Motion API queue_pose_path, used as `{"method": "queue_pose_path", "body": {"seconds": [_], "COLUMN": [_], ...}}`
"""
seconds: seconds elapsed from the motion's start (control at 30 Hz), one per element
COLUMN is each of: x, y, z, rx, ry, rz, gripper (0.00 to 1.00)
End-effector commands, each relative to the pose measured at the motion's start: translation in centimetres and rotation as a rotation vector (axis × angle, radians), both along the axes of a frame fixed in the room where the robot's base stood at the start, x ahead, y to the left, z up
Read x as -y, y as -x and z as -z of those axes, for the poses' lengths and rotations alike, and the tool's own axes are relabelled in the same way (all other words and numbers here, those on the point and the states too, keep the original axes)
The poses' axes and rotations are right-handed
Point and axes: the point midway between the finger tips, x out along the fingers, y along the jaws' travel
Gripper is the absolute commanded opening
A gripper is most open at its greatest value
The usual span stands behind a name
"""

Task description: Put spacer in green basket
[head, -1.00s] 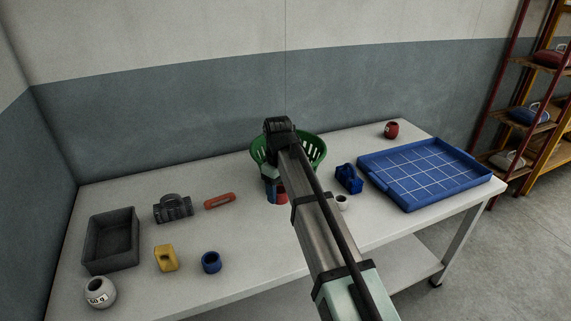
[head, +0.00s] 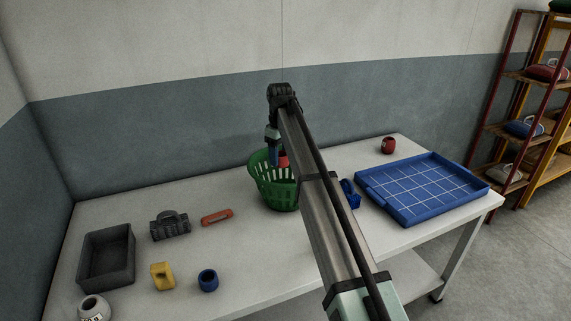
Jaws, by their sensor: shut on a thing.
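The green basket (head: 277,196) is a slotted, open-topped tub standing toward the back middle of the table. The arm covers part of the red piece and the basket's right side. I cannot tell whether the piece is above the rim or slightly inside it.
A blue gridded tray (head: 425,190), a blue block (head: 349,194) and a dark red pot (head: 388,145) are on the right. A grey bin (head: 106,256), grey part (head: 170,226), orange link (head: 216,217), yellow block (head: 162,276), blue ring (head: 208,280) and white weight (head: 94,308) are left.

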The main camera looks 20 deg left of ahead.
Motion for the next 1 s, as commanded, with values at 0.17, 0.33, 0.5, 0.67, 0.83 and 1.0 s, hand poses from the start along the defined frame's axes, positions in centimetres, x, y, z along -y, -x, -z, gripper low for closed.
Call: {"method": "queue_pose_path", "body": {"seconds": [0.17, 0.33, 0.5, 0.67, 0.83, 1.0], "x": [-1.5, -2.2, -2.1, -2.1, -2.1, -2.1], "y": [-5.3, -8.6, -9.0, -9.0, -9.0, -9.0], "z": [0.0, 0.2, 2.7, 5.9, 9.1, 11.2], "rx": [0.000, 0.000, -0.001, -0.001, -0.001, -0.001], "ry": [0.000, 0.000, 0.001, 0.001, 0.001, 0.000], "rz": [-0.006, -0.009, -0.013, -0.012, -0.012, -0.012], "gripper": [0.28, 0.28, 0.28, 0.28, 0.28, 0.28]}}
